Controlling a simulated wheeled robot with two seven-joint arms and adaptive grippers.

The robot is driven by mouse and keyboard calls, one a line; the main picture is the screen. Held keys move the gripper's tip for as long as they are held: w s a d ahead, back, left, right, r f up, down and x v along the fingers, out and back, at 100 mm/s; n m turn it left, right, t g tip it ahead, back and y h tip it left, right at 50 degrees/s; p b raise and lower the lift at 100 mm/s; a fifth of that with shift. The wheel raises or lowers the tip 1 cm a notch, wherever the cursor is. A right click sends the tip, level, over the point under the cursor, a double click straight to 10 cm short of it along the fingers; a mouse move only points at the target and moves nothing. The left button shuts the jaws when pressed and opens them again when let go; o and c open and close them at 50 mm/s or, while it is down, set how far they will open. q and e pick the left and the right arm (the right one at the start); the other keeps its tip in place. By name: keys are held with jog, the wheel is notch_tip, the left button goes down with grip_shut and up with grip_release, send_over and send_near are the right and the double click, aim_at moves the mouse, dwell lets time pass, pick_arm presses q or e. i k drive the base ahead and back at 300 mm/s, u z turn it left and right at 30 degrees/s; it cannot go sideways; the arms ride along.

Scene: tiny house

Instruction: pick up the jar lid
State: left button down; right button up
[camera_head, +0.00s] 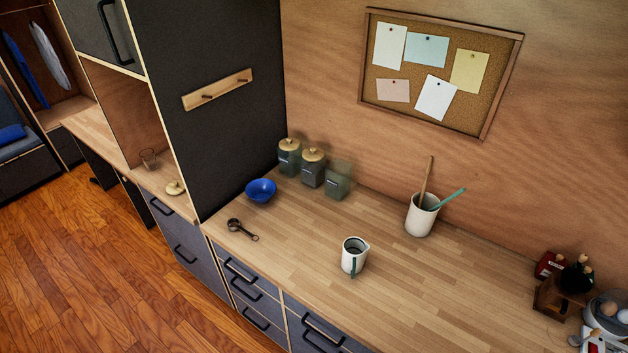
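A loose jar lid (175,188), pale wood-coloured and round with a small knob, lies on the wooden counter left of the tall dark cabinet. Near the back wall on the main counter stand three greenish glass jars. The left jar (289,163) and the middle jar (313,174) have similar wooden lids on. The right jar (338,183) has no lid on it. Neither of my grippers shows in the head view.
A glass (149,158) stands behind the loose lid. The tall dark cabinet (213,120) separates it from the main counter, which holds a blue bowl (261,190), measuring spoons (241,229), a white jug (354,257) and a utensil holder (421,216). Wooden floor (90,260) is clear.

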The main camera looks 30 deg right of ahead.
aim_at(175, 187)
jog(key=u, duration=1.2)
jog(key=i, duration=1.85)
jog(key=z, duration=2.35)
